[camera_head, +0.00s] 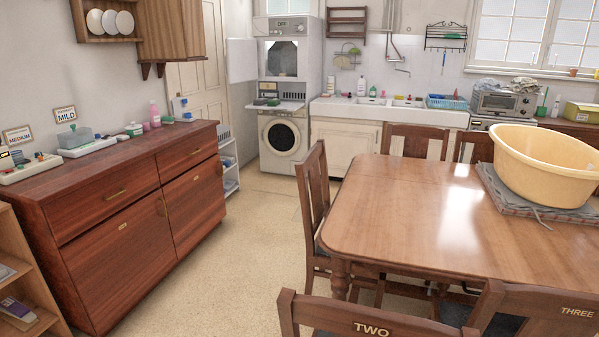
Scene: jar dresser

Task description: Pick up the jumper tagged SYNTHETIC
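No jumper can be made out with certainty, and no tag reading SYNTHETIC is legible. A grey folded cloth (495,188) lies on the wooden table (400,205), partly under a large yellow basin (545,165). A cord or strap trails from it. The inside bottom of the basin is hidden by its near wall. Crumpled grey cloth (490,84) lies on and beside the oven (505,102) at the back right. Neither of my grippers is in view.
A dresser (110,235) on the left bears signs reading MEDIUM (18,135) and MILD (65,114). Chairs stand around the table, marked TWO (372,327) and THREE (578,312). A washing machine (283,137) stands at the back. The floor (240,245) between dresser and table is clear.

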